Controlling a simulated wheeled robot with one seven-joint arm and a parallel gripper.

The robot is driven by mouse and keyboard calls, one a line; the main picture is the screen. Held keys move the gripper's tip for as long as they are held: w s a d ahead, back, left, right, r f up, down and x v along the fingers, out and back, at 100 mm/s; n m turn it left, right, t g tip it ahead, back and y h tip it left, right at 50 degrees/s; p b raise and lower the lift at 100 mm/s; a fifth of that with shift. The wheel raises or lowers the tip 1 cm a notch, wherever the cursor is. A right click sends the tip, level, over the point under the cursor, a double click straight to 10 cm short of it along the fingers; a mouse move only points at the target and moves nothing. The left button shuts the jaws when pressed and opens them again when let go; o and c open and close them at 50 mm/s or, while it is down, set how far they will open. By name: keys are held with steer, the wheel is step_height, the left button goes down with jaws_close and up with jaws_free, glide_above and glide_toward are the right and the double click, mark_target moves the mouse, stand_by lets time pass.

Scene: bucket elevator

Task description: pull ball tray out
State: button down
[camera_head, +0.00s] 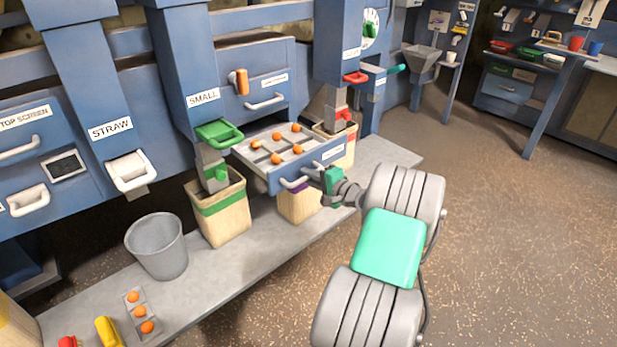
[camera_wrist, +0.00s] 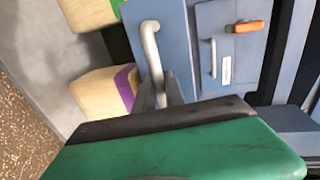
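The ball tray (camera_head: 328,160) is a blue drawer standing out from the machine front in the head view. Its grey compartments hold several orange balls (camera_head: 276,158). A pale bar handle (camera_head: 297,181) is on its front, and it also shows in the wrist view (camera_wrist: 151,52). My gripper (camera_head: 318,176) is at the right end of this handle. In the wrist view, my gripper's dark fingertip (camera_wrist: 172,93) meets the handle's lower end, and a green gripper part fills the foreground. Whether the fingers close on the handle is hidden.
A closed blue drawer (camera_head: 266,78) with an orange latch is above the tray. Beige bins (camera_head: 222,213) and a grey bucket (camera_head: 157,246) stand on the low grey platform (camera_head: 235,270). A three-ball holder (camera_head: 141,314) lies at the front left. The floor (camera_head: 500,240) at right is clear.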

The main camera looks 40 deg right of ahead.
steer(key=c, duration=1.6)
jaws_free()
steer(key=shift+a+f, duration=0.1)
steer(key=shift+a, duration=0.15)
steer(key=shift+o, duration=1)
steer(key=shift+d, duration=0.2)
steer(key=p+v, duration=0.1)
steer(key=v, duration=0.7)
